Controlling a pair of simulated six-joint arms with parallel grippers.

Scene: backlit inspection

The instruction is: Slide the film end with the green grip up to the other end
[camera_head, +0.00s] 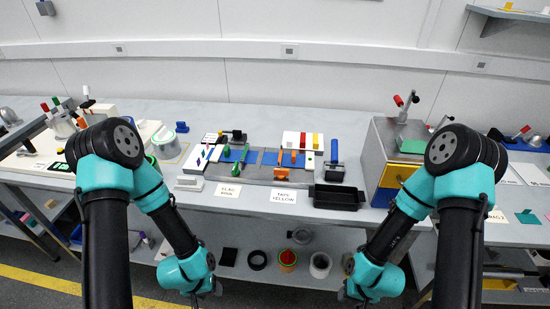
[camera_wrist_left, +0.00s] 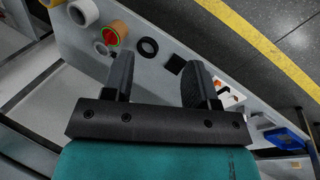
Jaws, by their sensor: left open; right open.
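Two blue film pieces lie end to end on a grey board on the table in the head view: a left piece (camera_head: 252,157) and a right piece (camera_head: 269,158), with a narrow gap between them that is too small to judge. A green grip (camera_head: 243,159) sits across the left piece, and an orange grip (camera_head: 280,157) across the right one. My left gripper (camera_head: 207,291) hangs low in front of the table, apart from the film. The left wrist view shows its fingers (camera_wrist_left: 156,75) spread and empty. My right gripper (camera_head: 348,291) is also low in front, open.
A black tray (camera_head: 338,197) and labels (camera_head: 283,196) lie along the table's front edge. A grey box with a yellow drawer (camera_head: 404,147) stands to the right. Several rolls and cups (camera_head: 288,260) are on the shelf below.

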